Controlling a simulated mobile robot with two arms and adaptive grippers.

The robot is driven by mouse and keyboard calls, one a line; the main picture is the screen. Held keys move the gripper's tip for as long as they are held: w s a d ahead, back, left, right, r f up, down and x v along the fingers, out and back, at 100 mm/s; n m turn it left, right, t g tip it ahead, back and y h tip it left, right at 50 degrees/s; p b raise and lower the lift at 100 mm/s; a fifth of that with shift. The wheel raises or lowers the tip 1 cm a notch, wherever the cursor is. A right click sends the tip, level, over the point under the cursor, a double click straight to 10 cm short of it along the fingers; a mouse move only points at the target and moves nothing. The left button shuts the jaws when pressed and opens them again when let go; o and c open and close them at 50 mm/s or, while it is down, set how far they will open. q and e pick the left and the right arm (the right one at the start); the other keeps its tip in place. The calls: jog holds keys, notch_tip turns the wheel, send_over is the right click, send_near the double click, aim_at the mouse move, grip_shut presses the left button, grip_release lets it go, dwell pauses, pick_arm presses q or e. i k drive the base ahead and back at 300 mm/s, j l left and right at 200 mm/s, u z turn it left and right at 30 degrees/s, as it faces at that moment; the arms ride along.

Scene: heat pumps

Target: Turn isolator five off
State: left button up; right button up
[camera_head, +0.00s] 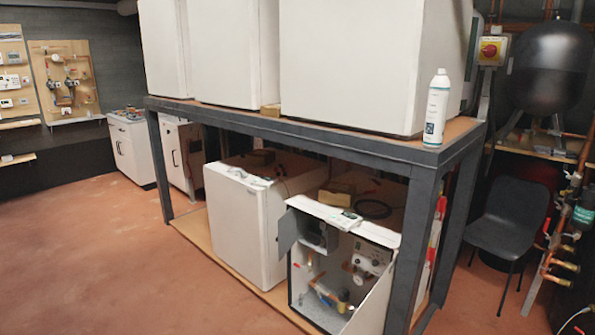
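One isolator shows, a red rotary switch on a yellow plate in a grey box (492,50), mounted at the upper right beside the end of the metal frame. Its number cannot be read, so I cannot tell if it is isolator five. The knob is too small to tell its position. Neither of my grippers is in view.
A dark metal frame (300,135) carries large white units (350,60) and a white spray bottle (437,108) at its right corner. An opened white unit (340,270) stands below. A black chair (508,220) and copper pipes (565,225) are at right. Floor at left (90,250) is clear.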

aim_at(430, 253)
jog(key=i+l+u, duration=0.3)
jog(key=l, duration=0.25)
jog(key=l+u, duration=0.35)
jog(key=l, duration=0.2)
jog(key=l+u, duration=0.3)
jog(key=l, duration=0.35)
jog(key=l+u, duration=0.25)
jog(key=l, duration=3.1)
